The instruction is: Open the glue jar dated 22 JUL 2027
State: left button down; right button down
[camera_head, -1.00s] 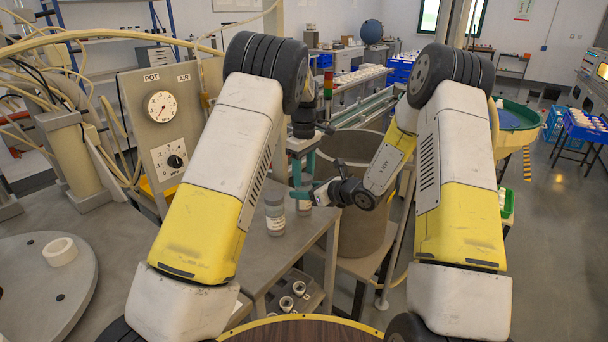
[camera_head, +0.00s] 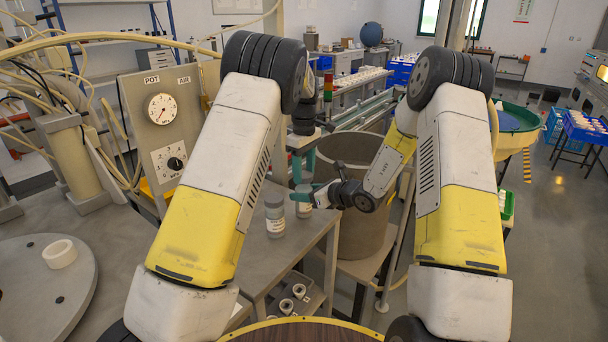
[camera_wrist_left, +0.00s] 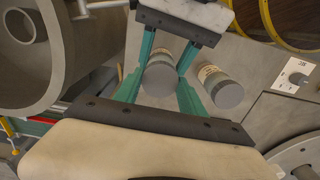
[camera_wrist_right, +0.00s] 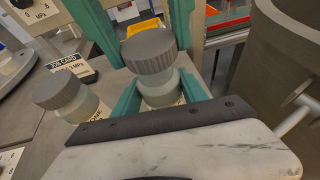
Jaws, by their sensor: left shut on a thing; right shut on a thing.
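Two grey-lidded glue jars stand on the grey bench. The rear jar (camera_head: 304,203) is between both grippers; its ribbed lid (camera_wrist_right: 150,52) and pale body (camera_wrist_right: 159,89) show in the right wrist view. My left gripper (camera_wrist_left: 160,80) reaches down from above with its teal fingers closed on this jar around the lid. My right gripper (camera_wrist_right: 158,96) comes from the side, shut on the body below the lid. The other jar (camera_head: 274,216) stands upright and free beside it, also seen in the left wrist view (camera_wrist_left: 221,86). The dates on the labels are not readable.
A job card (camera_wrist_right: 71,66) stands behind the jars. A gauge panel (camera_head: 165,125) rises to the left. A large round bin (camera_head: 362,215) is right of the bench. A white ring (camera_head: 60,254) lies on a round plate at left. Small metal parts (camera_head: 290,299) sit on a lower shelf.

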aim_at(304, 174)
pick_arm(q)
jog(key=shift+r, duration=0.3)
jog(key=shift+r, duration=2)
pick_arm(e)
jog(key=c, duration=0.6)
grip_release()
jog(key=shift+o, duration=0.2)
